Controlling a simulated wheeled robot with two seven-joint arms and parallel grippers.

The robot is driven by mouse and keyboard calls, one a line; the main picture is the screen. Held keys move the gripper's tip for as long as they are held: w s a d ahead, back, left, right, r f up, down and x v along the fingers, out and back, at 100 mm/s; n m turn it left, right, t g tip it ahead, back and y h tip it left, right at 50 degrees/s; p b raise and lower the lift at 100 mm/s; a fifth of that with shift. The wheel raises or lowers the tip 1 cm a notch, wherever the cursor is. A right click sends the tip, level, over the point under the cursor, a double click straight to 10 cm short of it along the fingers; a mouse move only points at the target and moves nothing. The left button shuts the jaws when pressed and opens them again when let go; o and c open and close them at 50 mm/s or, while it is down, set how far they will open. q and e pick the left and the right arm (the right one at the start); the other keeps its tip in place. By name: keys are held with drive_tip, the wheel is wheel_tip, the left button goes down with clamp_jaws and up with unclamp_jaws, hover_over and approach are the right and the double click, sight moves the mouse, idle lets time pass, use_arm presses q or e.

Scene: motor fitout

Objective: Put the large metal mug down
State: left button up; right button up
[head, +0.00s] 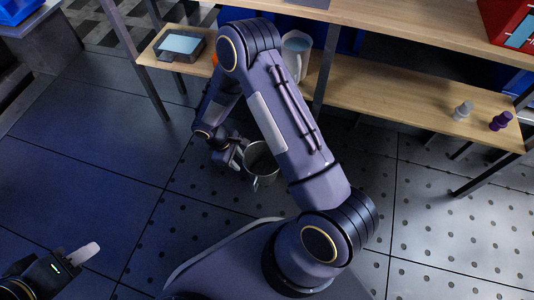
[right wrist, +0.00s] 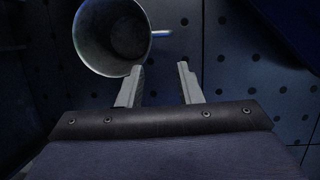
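The large metal mug (head: 264,170) is grey, open at the top, and appears over the dotted floor, just right of my right gripper (head: 238,156). In the right wrist view the mug (right wrist: 110,38) is at the upper left, its mouth facing the camera and its handle (right wrist: 162,33) pointing right. My right gripper (right wrist: 160,72) has its two fingers apart with nothing between them; the handle lies beyond the fingertips. The left finger overlaps the mug's rim in the picture; I cannot tell whether they touch. My left gripper (head: 78,256) is at the lower left, only partly visible.
A wooden bench with a lower shelf (head: 400,98) stands at the back. The shelf holds a white jug (head: 296,58), a tray-like box (head: 180,45), a grey part (head: 462,110) and a purple part (head: 501,121). Bare floor (head: 90,140) lies to the left.

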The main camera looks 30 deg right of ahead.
drive_tip(key=s+d+r+m+t+y, duration=0.1)
drive_tip(key=s+d+r+m+y, duration=0.15)
drive_tip(key=r, duration=0.85)
drive_tip(key=s+d+r+m+t+y, duration=0.1)
drive_tip(key=s+d+r+m+t, duration=0.15)
drive_tip(key=r, duration=0.95)
drive_tip(key=s+a+r+m+t+y, duration=0.1)
drive_tip(key=s+r+m+t, duration=0.1)
drive_tip(key=s+r, duration=0.3)
drive_tip(key=s+a+r+m+t+y, duration=0.1)
drive_tip(key=s+r+m+t+y, duration=0.1)
drive_tip(key=s, duration=0.8)
wheel_tip(320, 180, up, 3)
drive_tip(key=shift+a+f+m, duration=0.1)
drive_tip(key=shift+a+m, duration=0.05)
drive_tip(key=shift+m, duration=0.35)
wheel_tip(320, 180, up, 38)
drive_tip(key=p, duration=3.7)
drive_tip(key=shift+p, duration=0.4)
drive_tip(key=shift+f, duration=0.1)
